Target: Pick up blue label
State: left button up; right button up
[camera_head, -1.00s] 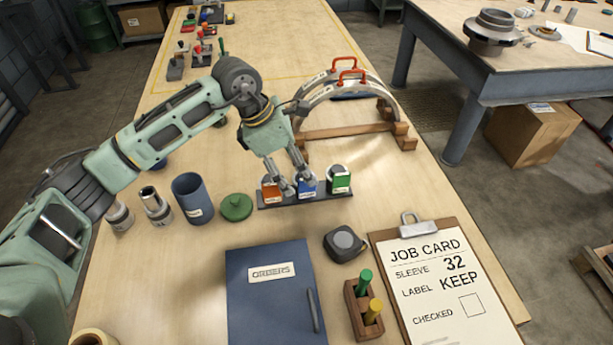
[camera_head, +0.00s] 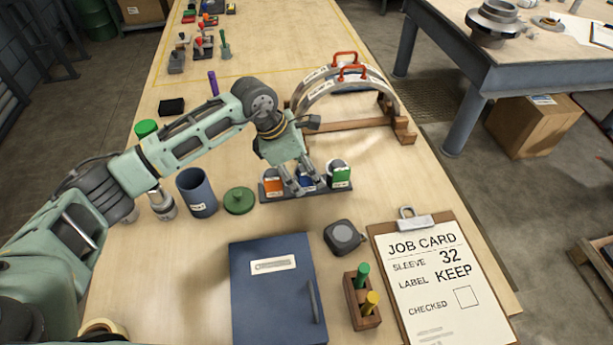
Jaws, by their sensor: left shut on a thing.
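The blue label (camera_head: 306,182) stands in the middle of a dark rack (camera_head: 287,196), between an orange label (camera_head: 273,187) and a green label (camera_head: 341,177). My left gripper (camera_head: 306,188) is shut on the blue label, and its fingers cover much of it. The label is still at the rack; I cannot tell whether it has lifted. My right gripper is not in view.
An arched casing half with red handles (camera_head: 351,73) on a wooden cradle stands behind the rack. A blue cup (camera_head: 197,192) and green lid (camera_head: 240,200) are left. A tape measure (camera_head: 344,237), a blue orders folder (camera_head: 277,290) and a job card clipboard (camera_head: 440,276) lie in front.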

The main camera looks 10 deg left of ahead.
pick_arm(q)
jog(key=c, duration=0.4)
jog(key=shift+r, duration=0.15)
jog(key=shift+c, duration=0.2)
jog(key=shift+r, duration=0.2)
jog(key=r+b, duration=0.1)
jog(key=r, duration=0.1)
jog(key=r+b, duration=0.1)
jog(key=shift+d+r+b, duration=0.25)
jog(key=shift+b, duration=0.1)
jog(key=s+d+r+b, duration=0.1)
jog(key=d+r, duration=1)
jog(key=shift+s+r+b, duration=0.2)
jog(key=shift+s+b, duration=0.15)
